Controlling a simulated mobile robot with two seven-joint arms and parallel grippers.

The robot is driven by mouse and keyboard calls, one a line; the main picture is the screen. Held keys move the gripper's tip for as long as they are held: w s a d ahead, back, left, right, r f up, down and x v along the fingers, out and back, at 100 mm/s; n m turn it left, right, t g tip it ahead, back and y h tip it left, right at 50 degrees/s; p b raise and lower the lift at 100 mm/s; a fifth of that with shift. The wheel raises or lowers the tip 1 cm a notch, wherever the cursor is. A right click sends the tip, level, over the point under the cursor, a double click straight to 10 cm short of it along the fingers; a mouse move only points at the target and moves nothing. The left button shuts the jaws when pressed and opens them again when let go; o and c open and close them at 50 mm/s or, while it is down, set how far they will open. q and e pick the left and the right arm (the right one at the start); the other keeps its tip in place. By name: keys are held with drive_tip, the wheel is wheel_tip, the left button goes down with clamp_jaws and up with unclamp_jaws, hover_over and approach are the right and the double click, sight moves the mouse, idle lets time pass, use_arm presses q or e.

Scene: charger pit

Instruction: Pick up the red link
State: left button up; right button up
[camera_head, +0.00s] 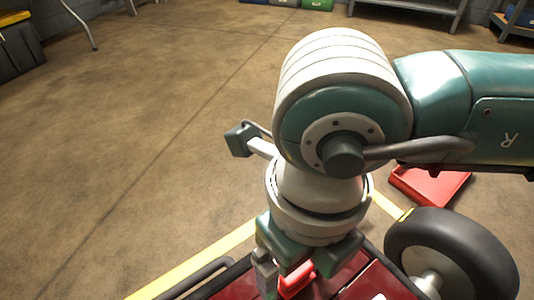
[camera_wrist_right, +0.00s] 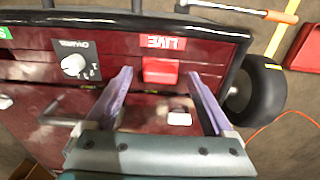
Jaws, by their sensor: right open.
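The red link (camera_wrist_right: 160,70) is a small red block on the dark red panel (camera_wrist_right: 215,62), beside an upside-down LIVE label. It also shows in the head view (camera_head: 296,279), partly covered by my right gripper. My right gripper (camera_wrist_right: 159,74) is open, with one finger on each side of the link in the wrist view. I cannot tell how far the fingertips are above the panel. In the head view my right gripper (camera_head: 294,268) points down at the panel from above. My left gripper is not in view.
A white dial (camera_wrist_right: 74,65) and a small pale block (camera_wrist_right: 179,118) are on the panel. A black wheel (camera_head: 450,255) stands right of the cart. A red object (camera_head: 430,184) lies on the floor beyond. The floor at left is mostly clear.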

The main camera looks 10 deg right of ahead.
drive_tip(key=shift+f, duration=0.3)
clamp_jaws()
idle(0.5)
drive_tip(key=shift+r, duration=0.15)
